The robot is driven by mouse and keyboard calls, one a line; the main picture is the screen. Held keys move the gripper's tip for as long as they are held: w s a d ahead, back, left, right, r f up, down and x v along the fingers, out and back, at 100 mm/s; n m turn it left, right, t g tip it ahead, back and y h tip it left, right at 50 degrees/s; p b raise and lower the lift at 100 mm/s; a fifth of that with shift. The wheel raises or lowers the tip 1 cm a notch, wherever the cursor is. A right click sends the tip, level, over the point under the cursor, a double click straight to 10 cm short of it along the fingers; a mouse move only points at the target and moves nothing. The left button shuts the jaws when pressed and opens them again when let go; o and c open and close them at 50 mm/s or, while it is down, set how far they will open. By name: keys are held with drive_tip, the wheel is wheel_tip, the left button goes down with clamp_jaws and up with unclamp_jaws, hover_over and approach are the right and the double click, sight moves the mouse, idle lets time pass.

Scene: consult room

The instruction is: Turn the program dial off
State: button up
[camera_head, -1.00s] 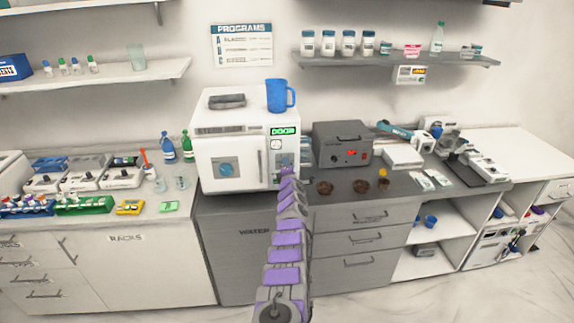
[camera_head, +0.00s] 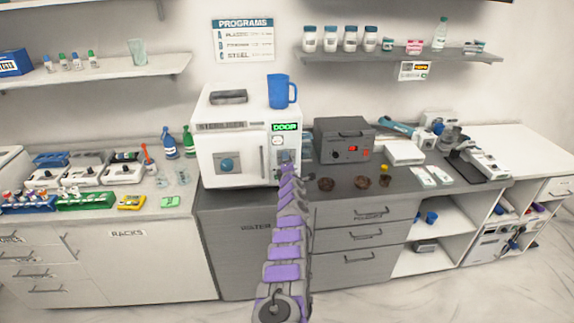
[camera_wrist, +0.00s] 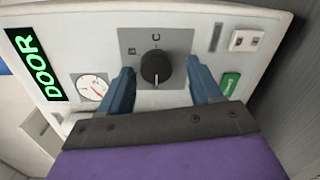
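The program dial (camera_wrist: 155,68) is a black round knob on a grey plate on the white sterilizer's control panel. In the wrist view, letters B and C show on the plate around it. My gripper (camera_wrist: 158,82) is open, with one blue finger on each side of the dial and gaps between the fingers and the knob. In the head view, the sterilizer (camera_head: 233,145) stands on the counter, and my gripper (camera_head: 286,160) is in front of its right-hand panel, hiding the dial. A green display (camera_head: 285,127) on the panel reads DOOR.
A round gauge (camera_wrist: 92,87), a green switch (camera_wrist: 230,84) and a white double button (camera_wrist: 243,40) sit near the dial. A blue mug (camera_head: 281,92) stands on top of the sterilizer. A dark grey box (camera_head: 343,139) stands to its right.

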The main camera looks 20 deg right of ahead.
drive_tip(key=shift+s+r, duration=0.1)
drive_tip(key=shift+s, duration=0.05)
drive_tip(key=p+v, duration=1)
drive_tip(key=v, duration=0.7)
idle(0.8)
idle(0.4)
